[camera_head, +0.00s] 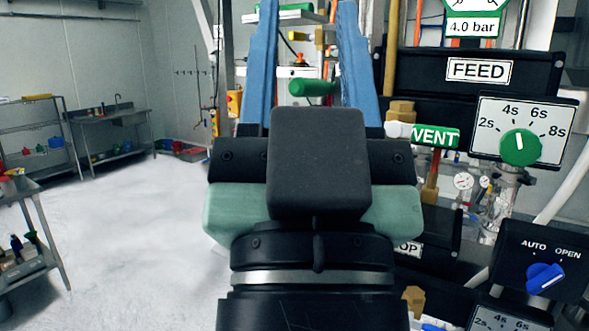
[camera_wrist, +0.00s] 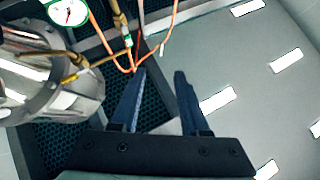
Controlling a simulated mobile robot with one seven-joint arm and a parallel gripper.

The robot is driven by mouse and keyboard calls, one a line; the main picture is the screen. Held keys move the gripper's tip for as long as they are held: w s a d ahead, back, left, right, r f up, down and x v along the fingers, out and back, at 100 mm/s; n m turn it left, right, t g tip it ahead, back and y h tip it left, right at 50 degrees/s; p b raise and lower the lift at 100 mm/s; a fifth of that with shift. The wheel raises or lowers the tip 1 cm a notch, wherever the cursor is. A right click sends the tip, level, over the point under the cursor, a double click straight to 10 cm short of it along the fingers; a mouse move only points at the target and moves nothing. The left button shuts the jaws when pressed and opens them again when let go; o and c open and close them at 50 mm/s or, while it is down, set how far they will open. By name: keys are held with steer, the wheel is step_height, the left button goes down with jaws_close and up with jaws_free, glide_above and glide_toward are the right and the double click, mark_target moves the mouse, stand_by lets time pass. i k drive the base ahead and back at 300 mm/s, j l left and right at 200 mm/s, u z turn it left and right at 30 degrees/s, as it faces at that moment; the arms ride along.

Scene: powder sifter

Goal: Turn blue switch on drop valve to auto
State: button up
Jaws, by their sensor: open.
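The blue switch (camera_head: 545,278) sits on a black panel (camera_head: 511,262) at the lower right of the head view. The panel carries the labels AUTO and OPEN, and the white mark on the switch appears to slant up to the right, toward OPEN. My gripper (camera_head: 306,30) is open and empty, its two blue fingers reaching up to the top of the head view, well left of and above the switch. My gripper also shows in the wrist view (camera_wrist: 160,76), with clear space between its fingers. The switch does not show in the wrist view.
A FEED panel (camera_head: 478,71), a green dial (camera_head: 520,147) and a green VENT handle (camera_head: 435,136) are above the switch. A label ending in "OP" (camera_head: 407,248) is partly hidden by my arm. The floor (camera_head: 120,220) at left is clear.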

mark_target(540, 277)
steer(key=z, duration=1)
